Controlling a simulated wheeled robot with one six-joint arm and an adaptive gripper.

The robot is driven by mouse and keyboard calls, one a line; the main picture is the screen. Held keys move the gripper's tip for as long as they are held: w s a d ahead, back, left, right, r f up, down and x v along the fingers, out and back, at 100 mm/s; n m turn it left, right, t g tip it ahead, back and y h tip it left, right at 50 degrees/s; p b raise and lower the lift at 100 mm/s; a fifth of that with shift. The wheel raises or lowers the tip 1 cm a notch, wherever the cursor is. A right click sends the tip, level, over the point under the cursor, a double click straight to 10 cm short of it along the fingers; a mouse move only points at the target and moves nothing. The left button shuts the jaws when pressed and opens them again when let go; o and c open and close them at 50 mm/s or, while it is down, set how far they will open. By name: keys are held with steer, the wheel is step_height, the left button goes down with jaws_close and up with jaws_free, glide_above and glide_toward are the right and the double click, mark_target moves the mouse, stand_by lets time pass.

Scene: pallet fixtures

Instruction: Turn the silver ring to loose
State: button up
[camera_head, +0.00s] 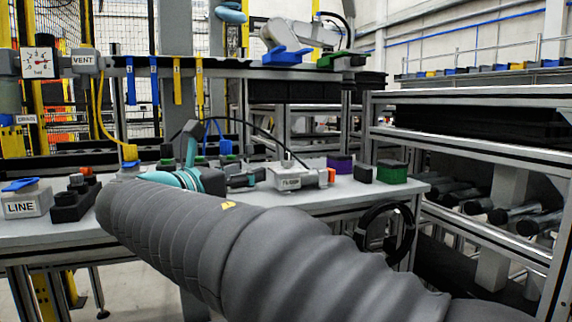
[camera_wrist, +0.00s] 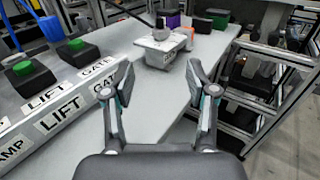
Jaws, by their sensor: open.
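A light grey box (camera_wrist: 158,52) with a small label stands on the white table ahead of my gripper. A grey round collar (camera_wrist: 160,33) sits on its top, where a black cable comes in; this may be the silver ring, but it is too small to tell its setting. The box (camera_head: 290,180) also shows in the head view, with its label facing front and an orange part at its right. My gripper (camera_wrist: 160,78) is open and empty, its two fingers spread above the table, short of the box. In the head view my gripper (camera_head: 246,178) is left of the box.
Purple (camera_head: 340,163) and green (camera_head: 391,171) blocks stand right of the box. Green-button boxes (camera_wrist: 78,46) and LIFT and GATE labels line the left. A LINE box (camera_head: 25,200) with a blue lever is far left. A rack (camera_head: 480,145) stands right.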

mark_target(284, 162)
steer(key=x, duration=1.3)
steer(key=shift+w+d, duration=0.2)
steer(key=shift+w, duration=0.05)
jaws_close()
